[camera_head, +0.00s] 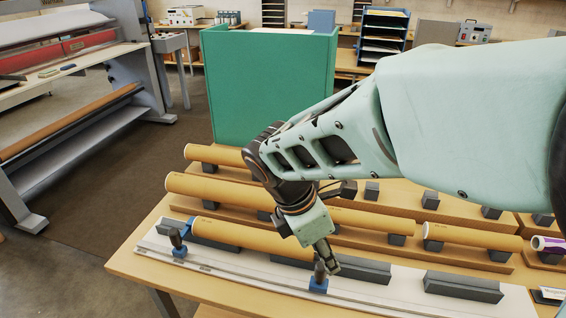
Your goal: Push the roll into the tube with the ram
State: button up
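A brown cardboard tube (250,237) lies on dark grey cradle blocks on a long white board (420,303). A blue block with an upright dark handle (177,241) stands at the tube's left end. A second blue block with a dark handle (318,279) sits on the board's front rail, right of the tube; I cannot tell which of the two is the ram. My gripper (328,263) points down at this second handle, very close to it. Whether its fingers are closed on the handle is unclear. I cannot make out a separate roll in or beside the front tube.
Behind, more brown tubes (215,190) lie on grey cradles on stepped wooden shelves. A purple-and-white roll end (546,243) shows at the right edge. Empty grey cradles (463,286) stand on the board's right part. A green box (268,85) stands behind the table; the laminator (80,70) is at left.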

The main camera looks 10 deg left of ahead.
aim_at(320, 267)
jog(key=shift+n+t, duration=0.4)
jog(key=shift+n, duration=0.5)
jog(key=f, duration=0.3)
jog(key=w+f, duration=0.1)
jog(key=f, duration=0.1)
jog(key=w+f, duration=0.1)
jog(key=f, duration=0.2)
jog(key=shift+w+f, duration=0.15)
jog(key=shift+f, duration=0.2)
grip_shut()
